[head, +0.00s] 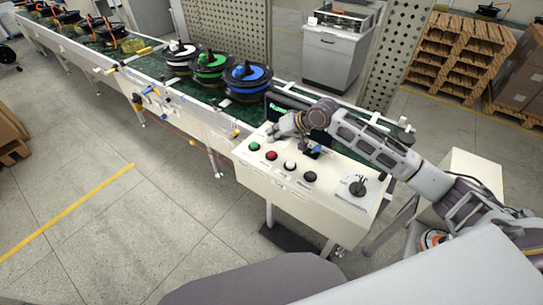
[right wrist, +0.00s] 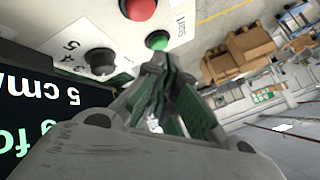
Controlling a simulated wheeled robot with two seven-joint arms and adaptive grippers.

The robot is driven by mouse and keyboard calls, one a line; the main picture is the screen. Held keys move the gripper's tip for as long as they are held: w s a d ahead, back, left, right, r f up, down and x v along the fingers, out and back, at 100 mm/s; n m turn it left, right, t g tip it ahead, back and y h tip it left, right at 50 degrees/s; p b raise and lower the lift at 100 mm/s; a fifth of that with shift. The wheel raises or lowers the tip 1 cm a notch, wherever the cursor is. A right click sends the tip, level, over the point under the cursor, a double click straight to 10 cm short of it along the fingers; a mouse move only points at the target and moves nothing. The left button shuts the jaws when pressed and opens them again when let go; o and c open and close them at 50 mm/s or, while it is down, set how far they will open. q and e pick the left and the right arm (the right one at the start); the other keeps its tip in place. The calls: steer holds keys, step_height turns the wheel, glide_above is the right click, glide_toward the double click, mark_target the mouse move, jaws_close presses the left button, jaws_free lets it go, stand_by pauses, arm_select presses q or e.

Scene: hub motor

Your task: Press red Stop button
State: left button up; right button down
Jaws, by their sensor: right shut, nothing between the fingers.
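The red Stop button (head: 271,155) sits on the sloped top of a white control box (head: 335,205), between a green button (head: 254,146) and a white knob (head: 290,165). In the right wrist view the red button (right wrist: 140,8) is at the top edge, partly cut off. My right gripper (head: 272,133) is over the back left of the box, behind the red button and apart from it. Its closed, empty fingertips (right wrist: 155,62) are close to the green Start button (right wrist: 157,40); I cannot tell whether they touch it. My left gripper is out of view.
A dark display (right wrist: 40,110) with green text stands behind the buttons. A conveyor (head: 150,75) carries several spools, including a blue one (head: 248,80), at the back.

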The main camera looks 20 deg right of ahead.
mark_target(273, 152)
steer(key=shift+f+b, duration=0.75)
steer(key=shift+f, duration=1.3)
steer(key=shift+f, duration=0.35)
steer(key=shift+f, duration=0.65)
stand_by(1.7)
steer(key=shift+r+p, duration=0.1)
steer(key=shift+p, duration=0.2)
steer(key=shift+r+p, duration=0.95)
steer(key=shift+p, duration=0.15)
steer(key=shift+r+p, duration=1.3)
steer(key=shift+p, duration=0.1)
steer(key=shift+r+p, duration=0.65)
steer(key=shift+r, duration=0.55)
